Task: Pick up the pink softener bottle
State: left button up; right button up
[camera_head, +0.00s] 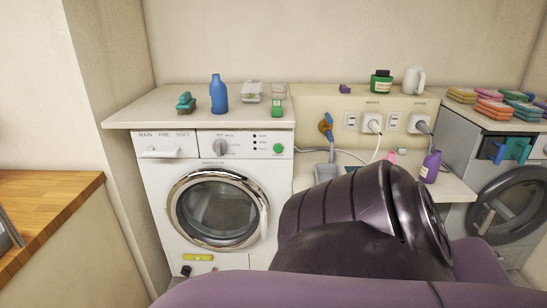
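A small pink thing (391,156) shows on the low shelf between the two machines. Only its top shows above my dark arm link, so I cannot tell its full shape; it may be the pink softener bottle. A purple bottle (430,167) stands upright just to its right on the same shelf. Neither gripper is in view. A large dark link of my own arm fills the lower middle and right, hiding much of the shelf.
A white washing machine (159,187) stands left, its top (150,106) holding a blue bottle (218,94), a teal brush (185,102) and small boxes. A white mug (414,80) and green jar (381,82) stand on the ledge. A wooden counter (40,200) is far left.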

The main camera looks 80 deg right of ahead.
aim_at(391, 155)
jog(key=z, duration=3.3)
